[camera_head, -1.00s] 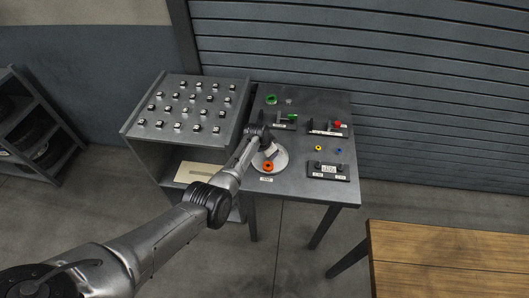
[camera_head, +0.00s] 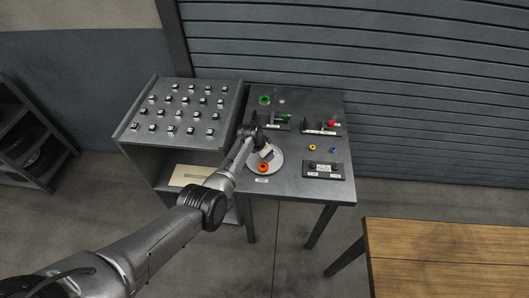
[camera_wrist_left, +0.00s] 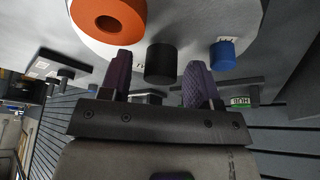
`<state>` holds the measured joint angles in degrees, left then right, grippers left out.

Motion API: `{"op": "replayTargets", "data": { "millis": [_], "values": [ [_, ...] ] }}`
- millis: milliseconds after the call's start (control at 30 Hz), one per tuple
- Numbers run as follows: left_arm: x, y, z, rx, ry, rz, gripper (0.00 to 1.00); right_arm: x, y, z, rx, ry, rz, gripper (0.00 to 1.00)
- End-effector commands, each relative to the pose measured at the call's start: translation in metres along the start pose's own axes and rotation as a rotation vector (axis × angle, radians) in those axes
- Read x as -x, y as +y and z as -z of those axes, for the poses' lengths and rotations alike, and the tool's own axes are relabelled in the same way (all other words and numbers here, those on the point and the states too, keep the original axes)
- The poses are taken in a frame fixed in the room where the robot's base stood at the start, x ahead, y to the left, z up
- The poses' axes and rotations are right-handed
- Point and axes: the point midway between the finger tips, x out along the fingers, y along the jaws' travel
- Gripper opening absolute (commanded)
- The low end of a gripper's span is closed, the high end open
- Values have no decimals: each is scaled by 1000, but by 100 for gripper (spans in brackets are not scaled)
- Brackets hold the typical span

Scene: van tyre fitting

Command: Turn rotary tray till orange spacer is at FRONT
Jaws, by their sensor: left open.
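The rotary tray (camera_head: 277,164) is a pale round disc near the table's front left edge. The orange spacer (camera_head: 263,167), a ring, sits on the disc's near side, just behind a white label (camera_head: 261,180) too small to read. My left gripper (camera_head: 263,151) is over the tray and partly hides it. In the left wrist view, the orange spacer (camera_wrist_left: 108,18) and a blue cylinder (camera_wrist_left: 223,54) show on the tray (camera_wrist_left: 188,22). A black cylinder (camera_wrist_left: 160,62) appears between the open fingers of my left gripper (camera_wrist_left: 158,82); contact cannot be told. My right gripper is out of view.
Black fixtures with green (camera_head: 286,116) and red (camera_head: 331,124) parts stand behind and right on the table. A black block (camera_head: 323,170) and small yellow (camera_head: 312,148) and blue (camera_head: 333,150) parts lie right of the tray. A rack of small pieces (camera_head: 184,108) adjoins on the left.

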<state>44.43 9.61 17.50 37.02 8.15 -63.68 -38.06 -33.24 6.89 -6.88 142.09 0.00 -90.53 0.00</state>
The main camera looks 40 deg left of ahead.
Motion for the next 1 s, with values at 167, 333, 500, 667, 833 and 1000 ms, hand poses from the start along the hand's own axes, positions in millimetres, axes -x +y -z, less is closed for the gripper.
{"op": "replayTargets", "data": {
  "millis": [167,333,500,667,833,1000],
  "values": [
    [3,0,0,1,0,0,56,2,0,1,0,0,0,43],
    [19,0,1,1,0,2,56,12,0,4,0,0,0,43],
    [46,-1,1,0,1,3,56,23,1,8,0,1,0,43],
    [72,-1,0,0,2,3,56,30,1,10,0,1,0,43],
    [99,0,0,0,1,2,56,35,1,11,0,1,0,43],
    [121,0,0,0,1,1,56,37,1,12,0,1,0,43]
  ]
}}
